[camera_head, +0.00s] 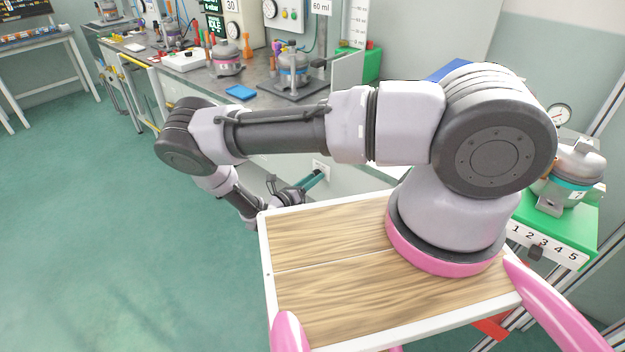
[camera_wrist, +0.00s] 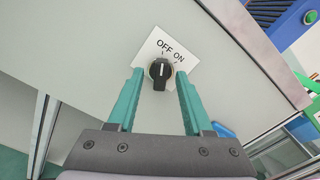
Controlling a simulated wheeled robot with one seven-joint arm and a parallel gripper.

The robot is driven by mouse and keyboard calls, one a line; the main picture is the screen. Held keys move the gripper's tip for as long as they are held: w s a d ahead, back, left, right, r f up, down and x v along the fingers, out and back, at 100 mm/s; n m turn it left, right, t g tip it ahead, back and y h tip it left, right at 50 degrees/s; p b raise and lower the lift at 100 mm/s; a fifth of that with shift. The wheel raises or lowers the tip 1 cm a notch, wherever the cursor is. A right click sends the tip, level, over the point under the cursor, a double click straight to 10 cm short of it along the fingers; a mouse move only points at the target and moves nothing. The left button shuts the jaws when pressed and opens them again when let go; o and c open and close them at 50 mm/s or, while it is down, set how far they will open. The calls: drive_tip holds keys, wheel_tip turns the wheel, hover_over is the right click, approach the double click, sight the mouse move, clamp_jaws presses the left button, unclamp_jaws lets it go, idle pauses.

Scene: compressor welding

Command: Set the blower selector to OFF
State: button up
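The blower selector (camera_wrist: 159,74) is a black rotary knob on a white plate marked OFF and ON, on a pale grey panel in the wrist view. A light line on the knob points roughly up in the picture, nearer the OFF side; its exact setting is hard to tell. My gripper (camera_wrist: 160,83) is open, with one teal finger on each side of the knob. I cannot tell whether either finger touches it. In the head view my gripper (camera_head: 312,180) is small at the bench front, by the white plate (camera_head: 321,169); the knob is hidden there.
The grey bench top (camera_head: 270,98) above the panel holds a blue tray (camera_head: 241,92) and compressors on fixtures. A green stand with a compressor (camera_head: 574,172) is at right. Open green floor (camera_head: 130,240) lies at left.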

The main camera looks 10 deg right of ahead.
drive_tip(key=v, duration=1)
drive_tip(key=shift+s+a, duration=0.2)
drive_tip(key=shift+a, duration=0.15)
idle(0.3)
